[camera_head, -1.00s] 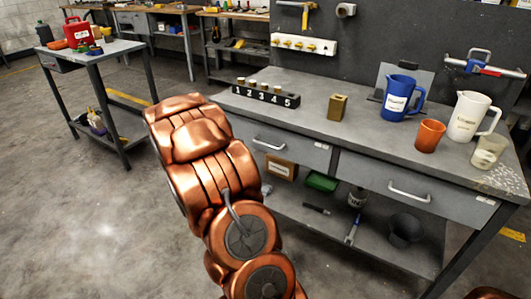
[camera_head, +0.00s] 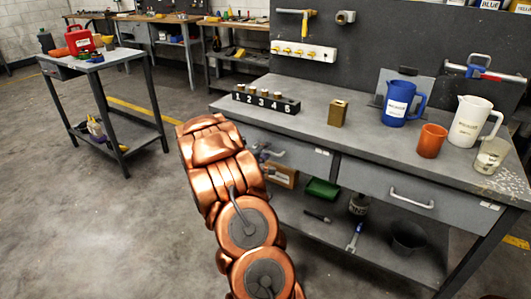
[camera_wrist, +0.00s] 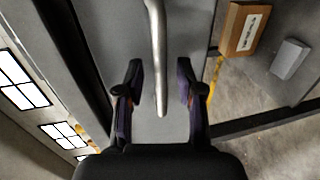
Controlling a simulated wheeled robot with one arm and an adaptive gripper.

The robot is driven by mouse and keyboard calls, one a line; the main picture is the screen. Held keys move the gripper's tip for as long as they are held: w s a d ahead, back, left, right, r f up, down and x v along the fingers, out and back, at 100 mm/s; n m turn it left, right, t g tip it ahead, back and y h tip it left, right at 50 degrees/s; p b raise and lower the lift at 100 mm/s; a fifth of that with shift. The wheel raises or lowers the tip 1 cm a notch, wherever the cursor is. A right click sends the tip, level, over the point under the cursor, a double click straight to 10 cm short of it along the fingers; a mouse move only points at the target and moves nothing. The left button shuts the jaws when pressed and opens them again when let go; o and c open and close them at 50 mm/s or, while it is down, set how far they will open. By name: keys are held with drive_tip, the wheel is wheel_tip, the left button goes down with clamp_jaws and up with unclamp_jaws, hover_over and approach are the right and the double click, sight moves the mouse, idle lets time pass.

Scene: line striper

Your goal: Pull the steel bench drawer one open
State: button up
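The steel bench (camera_head: 370,145) has two grey drawers side by side, both closed. The left drawer (camera_head: 305,156) has a bar handle (camera_head: 275,154), partly hidden by my arm; its label is too small to read. The right drawer (camera_head: 450,205) has its own bar handle (camera_head: 411,198). In the wrist view, my gripper (camera_wrist: 160,92) is open, with a finger on each side of the handle bar (camera_wrist: 157,55). The bar's end lies between the fingers, and neither finger visibly touches it. In the head view, my gripper is mostly hidden behind my copper arm.
On the bench top stand a numbered block (camera_head: 265,101), a brass block (camera_head: 338,113), a blue jug (camera_head: 400,100), an orange cup (camera_head: 431,140) and a white jug (camera_head: 470,122). The lower shelf holds a green tray (camera_head: 322,188) and a dark bucket (camera_head: 407,238).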

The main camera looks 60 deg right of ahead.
drive_tip(key=shift+d+f, duration=0.1)
drive_tip(key=shift+d, duration=0.15)
clamp_jaws()
idle(0.6)
